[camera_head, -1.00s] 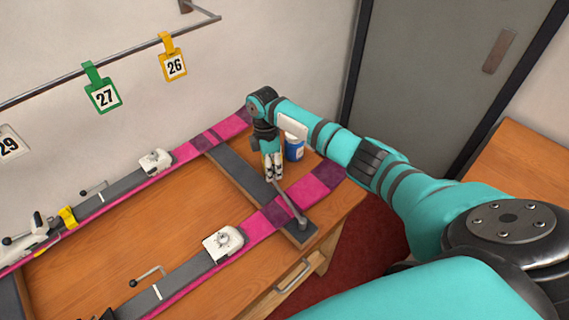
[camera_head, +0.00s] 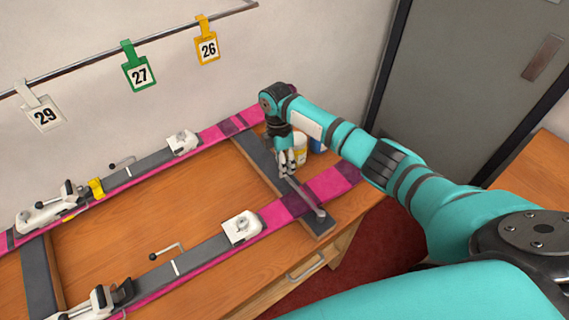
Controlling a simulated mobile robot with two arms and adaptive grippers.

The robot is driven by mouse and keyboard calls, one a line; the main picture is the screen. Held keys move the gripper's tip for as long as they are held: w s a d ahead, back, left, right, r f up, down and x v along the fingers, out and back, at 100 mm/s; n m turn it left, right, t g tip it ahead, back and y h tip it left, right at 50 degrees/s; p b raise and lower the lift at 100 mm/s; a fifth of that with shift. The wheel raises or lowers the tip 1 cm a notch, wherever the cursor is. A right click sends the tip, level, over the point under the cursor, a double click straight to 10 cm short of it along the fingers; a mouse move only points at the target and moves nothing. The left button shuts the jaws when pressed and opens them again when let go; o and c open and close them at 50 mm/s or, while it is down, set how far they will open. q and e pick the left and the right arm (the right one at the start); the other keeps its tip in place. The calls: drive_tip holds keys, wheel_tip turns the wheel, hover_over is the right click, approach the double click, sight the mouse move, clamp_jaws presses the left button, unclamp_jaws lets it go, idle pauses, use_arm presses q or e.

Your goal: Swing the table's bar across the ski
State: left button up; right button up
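The table (camera_head: 190,220) is a wooden bench with two pink and grey skis lying across dark cross supports. The near ski (camera_head: 335,182) crosses the right support (camera_head: 258,158). A slim grey bar (camera_head: 307,198) slants over this ski, from a rounded end at the support's near end back to my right gripper. My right gripper (camera_head: 287,172) points down at the bar's far end, just behind the near ski. Its fingers are close together and small; I cannot tell whether they grip the bar. My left gripper is out of view.
The far ski (camera_head: 215,133) runs behind the gripper. White bindings, one of them on the near ski (camera_head: 241,227), and small cranks (camera_head: 167,251) stand along the skis. A white and blue container (camera_head: 300,149) stands close behind my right gripper. Number tags hang from a wall rail (camera_head: 80,66).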

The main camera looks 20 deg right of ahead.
drive_tip(key=o, duration=0.6)
drive_tip(key=shift+w+a+r, duration=0.1)
drive_tip(key=shift+a+r, duration=0.15)
drive_tip(key=shift+a, duration=0.05)
drive_tip(key=shift+f, duration=0.1)
drive_tip(key=shift+d, duration=0.15)
drive_tip(key=r, duration=0.4)
drive_tip(key=w+r, duration=0.1)
drive_tip(key=r, duration=0.3)
drive_tip(key=w+r, duration=0.1)
drive_tip(key=r, duration=0.2)
drive_tip(key=shift+w+r, duration=0.1)
drive_tip(key=shift+r, duration=0.3)
drive_tip(key=shift+f, duration=0.1)
